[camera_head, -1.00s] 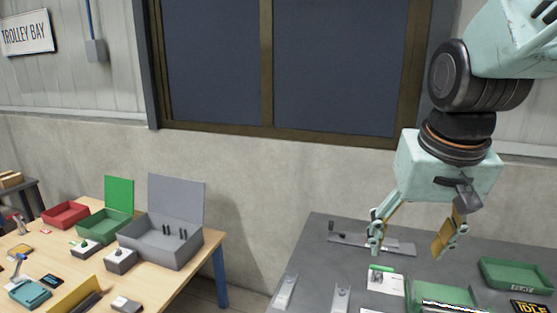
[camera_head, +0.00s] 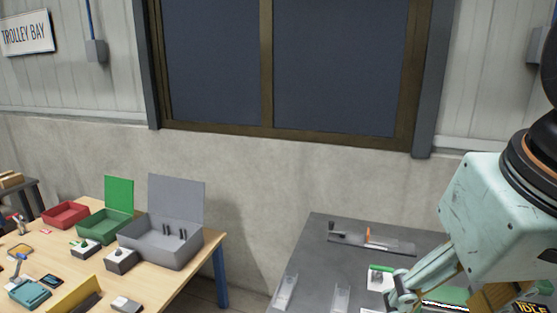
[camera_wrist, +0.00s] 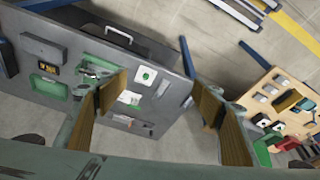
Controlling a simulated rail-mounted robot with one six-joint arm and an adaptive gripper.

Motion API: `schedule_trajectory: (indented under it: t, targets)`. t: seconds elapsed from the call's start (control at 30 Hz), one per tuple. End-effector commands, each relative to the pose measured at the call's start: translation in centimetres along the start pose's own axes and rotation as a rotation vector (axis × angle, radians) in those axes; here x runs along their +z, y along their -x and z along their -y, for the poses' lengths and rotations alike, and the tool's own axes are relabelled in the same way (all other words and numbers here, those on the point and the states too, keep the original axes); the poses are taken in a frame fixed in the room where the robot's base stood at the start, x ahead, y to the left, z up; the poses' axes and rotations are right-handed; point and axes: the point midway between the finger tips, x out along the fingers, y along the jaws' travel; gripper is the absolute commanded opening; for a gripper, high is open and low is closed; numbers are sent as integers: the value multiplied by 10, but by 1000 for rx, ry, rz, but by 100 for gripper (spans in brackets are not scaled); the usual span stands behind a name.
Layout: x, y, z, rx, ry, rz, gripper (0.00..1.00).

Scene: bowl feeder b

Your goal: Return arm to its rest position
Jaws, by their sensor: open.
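My gripper (camera_head: 447,300) is at the lower right of the head view, above the grey table (camera_head: 318,250). Its two fingers are spread apart with nothing between them. The wrist view shows the open fingers (camera_wrist: 160,98) with brown pads, and the grey table (camera_wrist: 170,62) lies beyond and below them. My arm enters from the right edge of the head view. Part of my gripper is cut off by the lower edge, and its body hides the right part of the table.
On the grey table are a white card with a green part (camera_head: 380,278), a rail fixture with an orange piece (camera_head: 368,236) and metal brackets (camera_head: 341,297). A wooden table (camera_head: 190,279) with a grey lidded box (camera_head: 160,247) stands at left. A floor gap separates the tables.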

Motion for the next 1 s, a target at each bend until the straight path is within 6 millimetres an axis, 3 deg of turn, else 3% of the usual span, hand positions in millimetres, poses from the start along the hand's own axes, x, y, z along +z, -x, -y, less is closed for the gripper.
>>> schedule_trajectory:
  t: [0.3, 0.67, 1.0]
  targets:
    - [33, 9, 4, -10, 26, -6, 61]
    - [36, 9, 5, -11, 29, -6, 61]
    - [35, 6, 3, -4, 44, 6, 32]
